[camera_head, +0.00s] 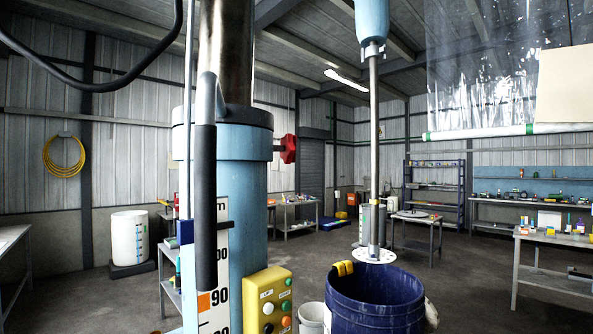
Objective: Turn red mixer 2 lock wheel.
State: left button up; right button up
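The wheel is seen nearly edge-on. Neither of my grippers shows in the head view, and nothing is touching the wheel.
A yellow control box (268,300) with several buttons is on the column's lower front. A black-gripped handle (205,205) hangs at the column's left. A mixer shaft (374,150) with a disc stands above a dark blue drum (374,305). Workbenches line the back and right; the floor between is open.

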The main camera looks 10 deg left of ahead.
aim_at(287, 148)
jog(key=i+l+u, duration=0.6)
jog(key=l+u, duration=0.15)
jog(key=l, duration=0.15)
jog(key=i+l+u, duration=0.25)
jog(key=l, duration=0.15)
jog(key=l+u, duration=0.2)
jog(key=l, duration=0.15)
jog(key=i+l+u, duration=0.1)
jog(key=l+u, duration=0.15)
jog(key=l, duration=0.2)
jog(key=l+u, duration=0.25)
jog(key=l, duration=0.15)
